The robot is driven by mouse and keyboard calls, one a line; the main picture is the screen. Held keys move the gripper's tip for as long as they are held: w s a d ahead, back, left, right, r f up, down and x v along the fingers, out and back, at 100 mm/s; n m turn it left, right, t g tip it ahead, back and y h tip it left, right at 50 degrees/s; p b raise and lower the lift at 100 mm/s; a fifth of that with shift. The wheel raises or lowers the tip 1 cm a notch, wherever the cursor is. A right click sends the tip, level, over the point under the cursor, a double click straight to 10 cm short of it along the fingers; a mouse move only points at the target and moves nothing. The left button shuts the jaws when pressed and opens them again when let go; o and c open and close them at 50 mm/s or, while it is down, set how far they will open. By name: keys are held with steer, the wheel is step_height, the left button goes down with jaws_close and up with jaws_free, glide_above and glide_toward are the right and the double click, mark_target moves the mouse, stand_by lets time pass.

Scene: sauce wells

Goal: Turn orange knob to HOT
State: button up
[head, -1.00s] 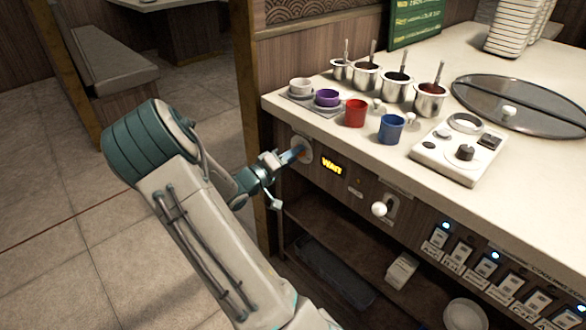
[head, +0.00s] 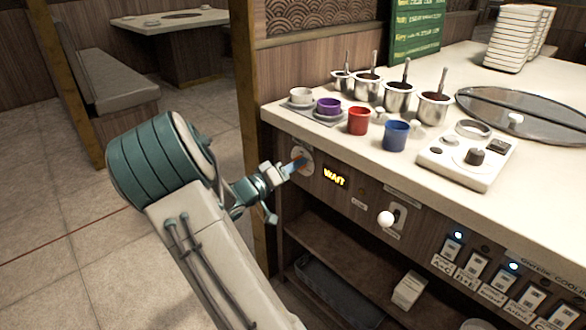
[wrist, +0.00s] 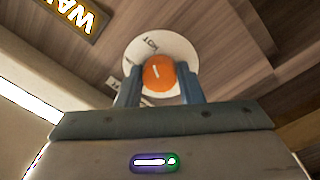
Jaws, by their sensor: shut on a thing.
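The orange knob (wrist: 158,73) sits on a round white dial plate (wrist: 181,46) on the counter's wood front panel. In the wrist view the plate carries small dark lettering that reads HOT near its upper part, and the knob has a short white mark. My gripper (wrist: 157,88) is shut on the knob, one blue finger on each side. In the head view my gripper (head: 293,167) reaches the dial plate (head: 305,160) from the left and mostly hides the knob.
A white-knobbed lever (head: 386,218) and lit switches (head: 450,250) lie farther right on the front. Red (head: 358,121) and blue (head: 396,135) cups stand on the counter above. An open shelf (head: 335,245) is below. The floor at left is clear.

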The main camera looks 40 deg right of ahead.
steer(key=o, duration=1)
steer(key=shift+c, duration=0.2)
steer(key=a+p, duration=0.2)
steer(key=a, duration=1.1)
steer(key=shift+s+a+f+p, duration=0.3)
steer(key=shift+s+a+p, duration=0.05)
steer(key=shift+a, duration=0.05)
